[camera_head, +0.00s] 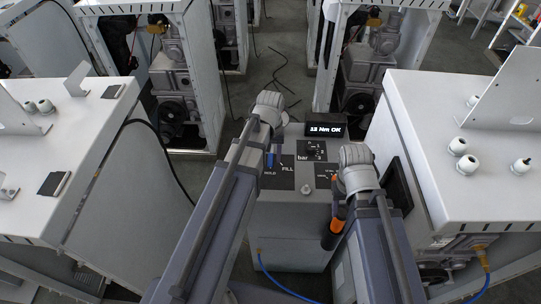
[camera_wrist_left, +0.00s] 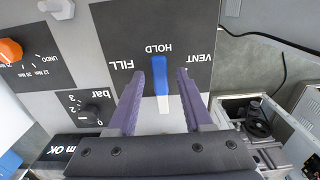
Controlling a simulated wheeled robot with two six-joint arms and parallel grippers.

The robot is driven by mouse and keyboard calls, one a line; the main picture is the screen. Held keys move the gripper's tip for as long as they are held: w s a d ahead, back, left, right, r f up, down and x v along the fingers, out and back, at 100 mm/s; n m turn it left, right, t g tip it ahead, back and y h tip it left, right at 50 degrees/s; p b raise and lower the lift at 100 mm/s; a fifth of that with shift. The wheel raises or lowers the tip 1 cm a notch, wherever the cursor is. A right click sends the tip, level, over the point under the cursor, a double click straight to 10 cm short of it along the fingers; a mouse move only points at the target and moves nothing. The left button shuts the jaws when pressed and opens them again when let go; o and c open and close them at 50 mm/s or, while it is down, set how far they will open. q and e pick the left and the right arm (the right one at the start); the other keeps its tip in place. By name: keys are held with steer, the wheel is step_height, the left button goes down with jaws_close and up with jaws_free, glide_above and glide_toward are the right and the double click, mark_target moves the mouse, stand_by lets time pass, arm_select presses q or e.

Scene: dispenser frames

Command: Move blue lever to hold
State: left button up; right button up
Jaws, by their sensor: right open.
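The blue lever (camera_wrist_left: 160,72), blue at the tip and pale below, sits on a dark panel (camera_wrist_left: 120,30) with the labels FILL, HOLD and VENT in the left wrist view. Its tip lies by HOLD, between FILL and VENT. My left gripper (camera_wrist_left: 157,88) is open, with one purple finger on each side of the lever and gaps between. In the head view the lever (camera_head: 270,160) shows just under my left wrist, which hides part of it. My right gripper (camera_head: 338,196) is over the right side of the grey box (camera_head: 285,235); its fingers are hard to make out.
A black and orange tool (camera_head: 333,230) shows below my right gripper; contact is unclear. A display (camera_head: 327,129) reads "13 Nm OK". A bar knob (camera_wrist_left: 92,108) and an orange knob (camera_wrist_left: 10,50) are nearby. White cabinets stand left (camera_head: 60,125) and right (camera_head: 440,90).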

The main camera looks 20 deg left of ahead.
mark_target(271, 160)
stand_by(0.3)
arm_select(q)
step_height(271, 160, up, 8)
steer(key=p, duration=0.8)
steer(key=shift+f, duration=0.1)
steer(key=s+d+m, duration=0.2)
steer(key=s+d, duration=0.2)
steer(key=s+d+m, duration=0.2)
steer(key=s+d, duration=0.2)
steer(key=d, duration=0.1)
steer(key=s+d+m+y, duration=0.1)
steer(key=s+d+m, duration=0.2)
steer(key=s+d, duration=0.1)
steer(key=shift+s+d, duration=0.1)
steer(key=shift+d, duration=0.4)
